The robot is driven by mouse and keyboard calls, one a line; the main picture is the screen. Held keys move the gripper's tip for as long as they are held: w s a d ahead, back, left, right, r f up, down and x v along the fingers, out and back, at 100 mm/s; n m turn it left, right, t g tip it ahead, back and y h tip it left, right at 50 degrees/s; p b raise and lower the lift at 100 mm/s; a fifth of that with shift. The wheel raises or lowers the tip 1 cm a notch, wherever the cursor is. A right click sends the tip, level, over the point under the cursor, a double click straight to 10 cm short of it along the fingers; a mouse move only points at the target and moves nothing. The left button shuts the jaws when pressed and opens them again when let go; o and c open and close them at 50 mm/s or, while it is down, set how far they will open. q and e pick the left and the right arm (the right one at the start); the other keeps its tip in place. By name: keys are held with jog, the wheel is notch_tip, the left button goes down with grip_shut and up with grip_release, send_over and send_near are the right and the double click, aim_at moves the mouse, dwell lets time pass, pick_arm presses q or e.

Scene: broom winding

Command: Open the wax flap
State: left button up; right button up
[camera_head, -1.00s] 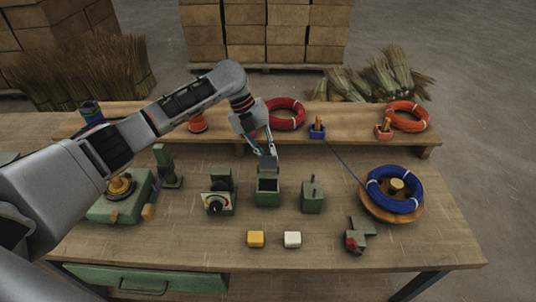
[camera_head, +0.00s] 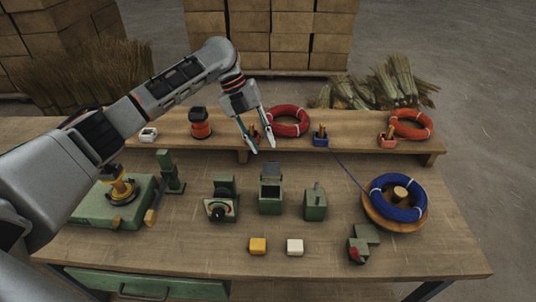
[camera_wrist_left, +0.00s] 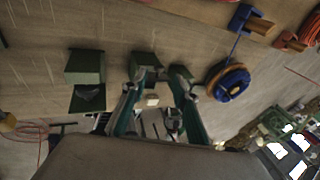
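The wax box (camera_head: 270,205) is a small green box at the middle of the workbench in the head view. Its grey flap (camera_head: 271,169) stands raised at the back of the box, and the box's top looks open and dark. My left gripper (camera_head: 261,148) is above and behind the flap, near the shelf edge, fingers apart and empty, with a gap to the flap. Its spread fingers also show in the left wrist view (camera_wrist_left: 157,88). Green boxes show there too, but I cannot tell surely which is the wax box. My right gripper is not in view.
A dial unit (camera_head: 221,206) stands left of the box and a green lever box (camera_head: 315,205) right of it. Yellow (camera_head: 258,246) and white (camera_head: 295,247) blocks lie in front. A blue coil (camera_head: 398,211) is at right. The raised shelf (camera_head: 350,142) runs behind.

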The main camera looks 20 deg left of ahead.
pick_arm(q)
jog(key=shift+v, duration=2.1)
